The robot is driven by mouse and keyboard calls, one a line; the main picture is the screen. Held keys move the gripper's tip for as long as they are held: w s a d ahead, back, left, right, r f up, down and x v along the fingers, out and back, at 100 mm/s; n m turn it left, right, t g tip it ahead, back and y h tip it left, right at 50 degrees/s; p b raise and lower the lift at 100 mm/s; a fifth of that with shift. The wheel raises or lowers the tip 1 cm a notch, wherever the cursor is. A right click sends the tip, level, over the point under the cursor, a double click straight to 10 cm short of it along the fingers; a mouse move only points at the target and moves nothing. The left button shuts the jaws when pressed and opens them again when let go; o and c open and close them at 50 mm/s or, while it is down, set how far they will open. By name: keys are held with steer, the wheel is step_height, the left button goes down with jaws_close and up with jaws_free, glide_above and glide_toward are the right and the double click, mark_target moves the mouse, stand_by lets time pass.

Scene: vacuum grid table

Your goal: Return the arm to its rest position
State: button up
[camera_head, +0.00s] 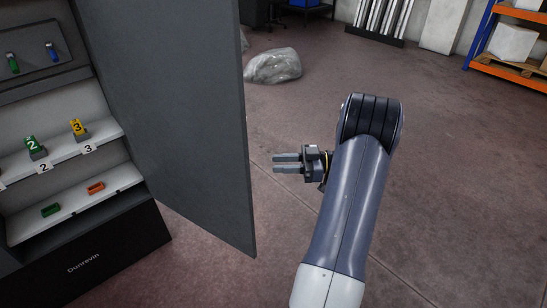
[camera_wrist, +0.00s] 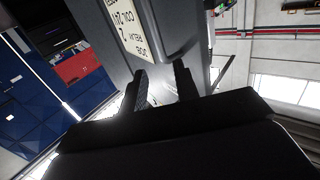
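My gripper (camera_head: 288,164) is at the end of my arm, near the middle of the head view. Its two grey fingers point left with a gap between them and nothing in it. It is to the right of a grey cabinet door panel (camera_head: 185,110), apart from it in the picture. In the wrist view the dark fingers (camera_wrist: 160,86) are also spread, with no object between them. My arm is raised over the open floor and bends at its dark joint.
An open cabinet (camera_head: 110,240) stands at left, with green and yellow numbered items (camera_head: 78,128) on its shelves. A grey rock-like lump (camera_head: 274,66) lies on the floor behind. An orange and blue rack (camera_head: 505,65) is at far right. The floor right of my arm is clear.

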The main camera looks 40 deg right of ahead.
steer(key=b+x, duration=0.1)
steer(key=x, duration=0.9)
steer(key=shift+a, duration=0.4)
steer(key=shift+w, duration=0.15)
